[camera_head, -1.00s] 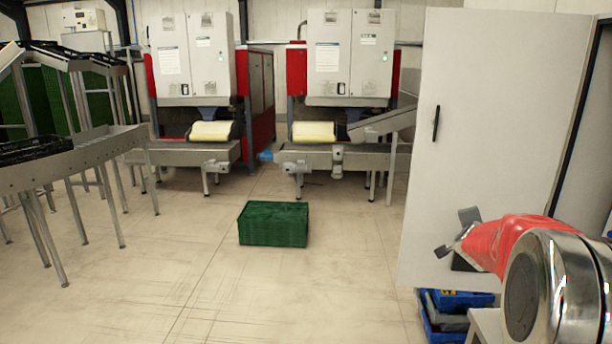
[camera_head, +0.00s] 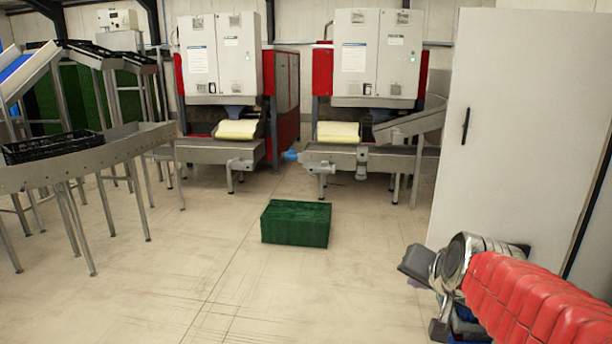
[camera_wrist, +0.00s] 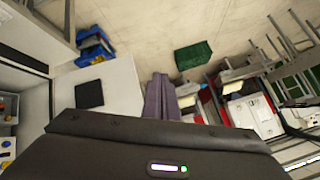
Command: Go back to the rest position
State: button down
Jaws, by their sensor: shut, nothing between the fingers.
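My gripper (camera_wrist: 160,98) shows in the wrist view as two grey-purple fingers close together, with nothing held between them. In the head view my red-sleeved arm and its metal wrist are at the lower right, in front of the white cabinet (camera_head: 505,140). The fingertips cannot be made out clearly there. A green crate (camera_head: 296,222) stands on the open floor, apart from my gripper. The crate also shows near the top of the wrist view (camera_wrist: 193,55).
Blue bins (camera_wrist: 93,47) are close to my arm. A conveyor with a black crate (camera_head: 52,147) stands at the left. Two red-and-white machines (camera_head: 222,60) (camera_head: 378,58) with short conveyors stand at the back. The floor around the green crate is clear.

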jog(key=s+a+f+n+g, duration=0.2)
jog(key=s+a+f+n, duration=0.1)
jog(key=s, duration=0.7)
jog(key=s+a+f+n+g, duration=0.1)
jog(key=s+a+f+n, duration=0.2)
jog(key=s, duration=0.7)
jog(key=shift+s+a+f+n+g, duration=0.2)
jog(key=shift+n+g, duration=0.1)
jog(key=shift+g, duration=0.1)
